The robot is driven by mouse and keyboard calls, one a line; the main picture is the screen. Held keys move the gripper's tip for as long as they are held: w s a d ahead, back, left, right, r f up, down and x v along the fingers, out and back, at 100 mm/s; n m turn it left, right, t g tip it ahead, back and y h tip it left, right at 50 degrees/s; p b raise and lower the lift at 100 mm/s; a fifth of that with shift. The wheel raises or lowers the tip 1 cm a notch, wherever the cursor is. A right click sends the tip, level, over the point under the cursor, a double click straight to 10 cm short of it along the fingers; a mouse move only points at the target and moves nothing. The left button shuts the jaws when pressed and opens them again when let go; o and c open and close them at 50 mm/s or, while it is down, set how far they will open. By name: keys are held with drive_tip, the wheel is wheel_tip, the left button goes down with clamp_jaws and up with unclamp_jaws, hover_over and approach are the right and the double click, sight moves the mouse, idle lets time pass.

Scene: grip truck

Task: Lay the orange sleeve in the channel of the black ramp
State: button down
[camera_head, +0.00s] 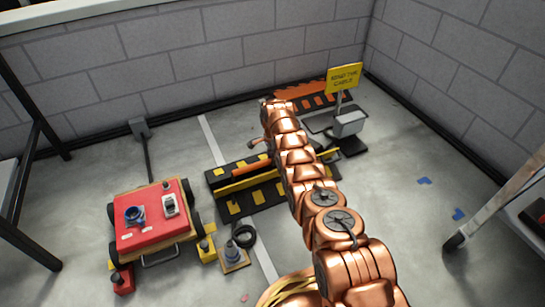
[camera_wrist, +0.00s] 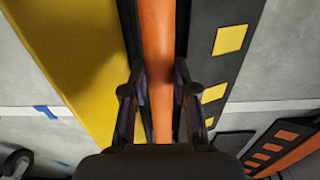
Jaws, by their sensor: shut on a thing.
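The orange sleeve (camera_wrist: 158,35) runs lengthwise between my fingers in the wrist view. My gripper (camera_wrist: 160,88) is shut on it, one finger on each side. The sleeve lines up with the dark channel of the black ramp (camera_wrist: 222,65); I cannot tell whether it rests on the channel floor or is just above it. A wide yellow flap (camera_wrist: 70,60) lies along the left side. In the head view, part of the sleeve (camera_head: 252,168) shows along the black ramp (camera_head: 235,208) with yellow squares. My arm hides the gripper and the ramp's middle there.
An orange-and-black ramp (camera_head: 322,100) and a yellow sign (camera_head: 344,77) stand near the back wall. Floor at right is mostly clear.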

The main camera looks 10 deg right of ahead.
drive_tip(key=c, duration=0.8)
unclamp_jaws()
drive_tip(key=shift+r, duration=0.1)
drive_tip(key=shift+r, duration=6)
